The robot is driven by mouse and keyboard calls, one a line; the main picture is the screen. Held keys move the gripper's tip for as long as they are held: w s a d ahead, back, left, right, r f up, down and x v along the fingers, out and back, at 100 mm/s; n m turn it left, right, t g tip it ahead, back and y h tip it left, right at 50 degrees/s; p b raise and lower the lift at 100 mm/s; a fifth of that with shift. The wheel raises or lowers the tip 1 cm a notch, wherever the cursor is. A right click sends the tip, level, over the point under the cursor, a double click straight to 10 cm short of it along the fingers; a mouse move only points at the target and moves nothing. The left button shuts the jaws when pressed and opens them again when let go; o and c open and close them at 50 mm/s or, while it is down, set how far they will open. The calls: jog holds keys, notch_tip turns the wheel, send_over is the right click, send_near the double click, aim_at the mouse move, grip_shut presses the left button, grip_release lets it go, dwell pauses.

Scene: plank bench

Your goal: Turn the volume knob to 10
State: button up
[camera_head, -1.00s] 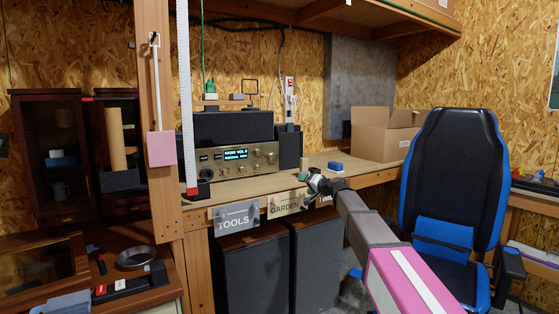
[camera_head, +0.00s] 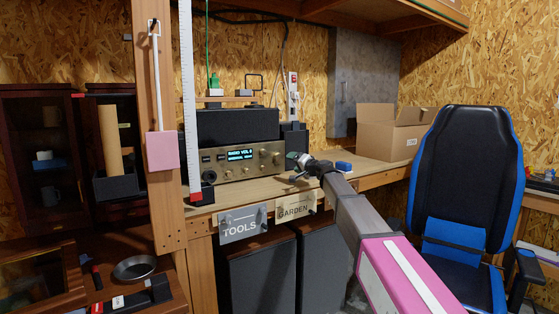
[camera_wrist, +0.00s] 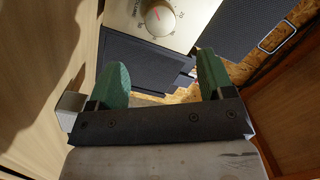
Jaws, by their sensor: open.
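A silver-gold radio receiver (camera_head: 235,174) stands on the plank bench. Its lit display (camera_head: 241,155) shows a "RADIO VOL" line, with the digit too small to read surely. In the wrist view a round pale knob (camera_wrist: 159,19) with a red mark sits on the receiver's front panel, near the top edge of the picture. My gripper (camera_head: 292,162) is in front of the receiver's right end, above the bench. In the wrist view its two green fingers (camera_wrist: 162,75) are spread wide with nothing between them. The knob lies beyond the fingertips, apart from them.
A dark speaker box (camera_head: 294,138) stands right of the receiver. A blue block (camera_head: 344,167) and a cardboard box (camera_head: 385,135) are farther right on the bench. A wooden post (camera_head: 160,200) stands at left, a chair (camera_head: 465,180) at right. Bare bench lies before the receiver.

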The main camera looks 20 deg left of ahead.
aim_at(280, 159)
jog(key=x, duration=1)
jog(key=shift+w, duration=0.15)
jog(key=c, duration=0.9)
